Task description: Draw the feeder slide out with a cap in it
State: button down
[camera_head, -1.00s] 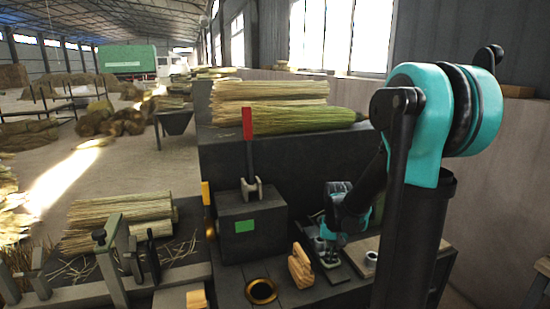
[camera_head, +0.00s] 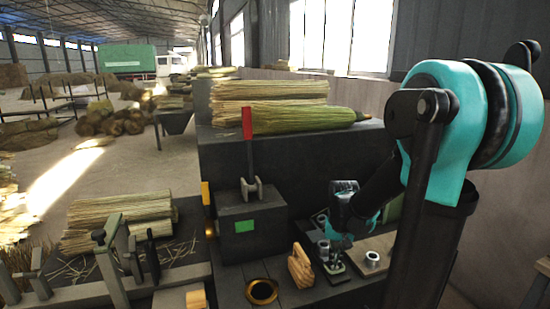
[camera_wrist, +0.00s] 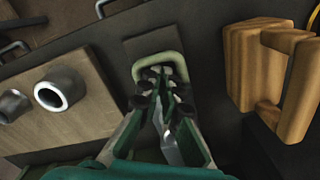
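A pale green U-shaped handle (camera_wrist: 160,62) stands on a small dark plate (camera_wrist: 137,46) in the wrist view. It looks like the feeder slide's handle; I cannot tell how far out the slide is. My gripper (camera_wrist: 162,84) points down at the handle, with its fingertips close together within or just over the loop. Contact is unclear. In the head view my gripper (camera_head: 334,262) is low over the bench. A metal ring-shaped cap (camera_wrist: 62,88) sits on a wooden board (camera_wrist: 60,125) to the left; it also shows in the head view (camera_head: 372,259). No cap is visible in the slide.
A wooden block with a grip (camera_wrist: 262,65) stands close right of my gripper. Another metal ring (camera_wrist: 12,105) is at the left edge. A dark box with a red-topped lever (camera_head: 250,225) and a brass-rimmed hole (camera_head: 262,291) are further left on the bench.

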notch_tip(320, 180, up, 6)
jog(key=shift+w+r, duration=0.2)
dwell(0.8)
jog(key=shift+s, duration=0.15)
